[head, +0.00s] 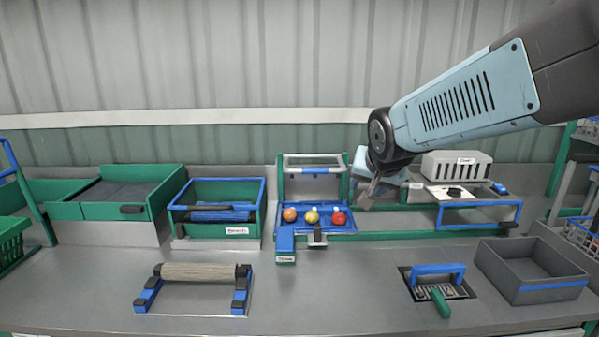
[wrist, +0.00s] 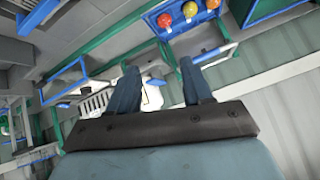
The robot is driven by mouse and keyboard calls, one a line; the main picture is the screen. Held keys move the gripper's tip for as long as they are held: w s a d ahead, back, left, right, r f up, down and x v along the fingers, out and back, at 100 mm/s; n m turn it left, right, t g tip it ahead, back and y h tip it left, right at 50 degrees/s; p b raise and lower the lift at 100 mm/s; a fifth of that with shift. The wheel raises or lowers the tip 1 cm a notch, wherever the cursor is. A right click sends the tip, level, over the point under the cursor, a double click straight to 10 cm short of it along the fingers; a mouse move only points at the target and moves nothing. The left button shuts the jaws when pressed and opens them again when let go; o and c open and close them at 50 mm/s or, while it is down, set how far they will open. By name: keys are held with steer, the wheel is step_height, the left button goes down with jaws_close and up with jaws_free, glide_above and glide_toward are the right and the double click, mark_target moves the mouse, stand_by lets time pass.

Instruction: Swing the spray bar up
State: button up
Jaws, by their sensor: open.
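A washing station with green posts stands at the back middle. A pale grey bar (head: 313,170), which looks like the spray bar, spans between the posts above a blue tray (head: 345,226). The grey bar (wrist: 214,54) shows there just beyond the right finger. I cannot tell whether they touch.
A blue-rimmed bin (head: 178,215) stands left, a blue frame (head: 478,203) right. The front middle is clear.

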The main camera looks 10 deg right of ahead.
steer(key=w+d+f+m+t, duration=0.1)
steer(key=w+m+t, duration=0.15)
steer(key=w, duration=0.45)
steer(key=w+f+m+t, duration=0.1)
steer(key=w+f+m, duration=0.15)
steer(key=w, duration=0.35)
steer(key=m+t+y, duration=0.3)
steer(key=m+y, duration=0.2)
steer(key=m, duration=0.1)
glide_toward(318, 173)
steer(key=shift+t, duration=0.25)
steer(key=x, duration=1.3)
steer(key=shift+s+f, duration=0.1)
jaws_close()
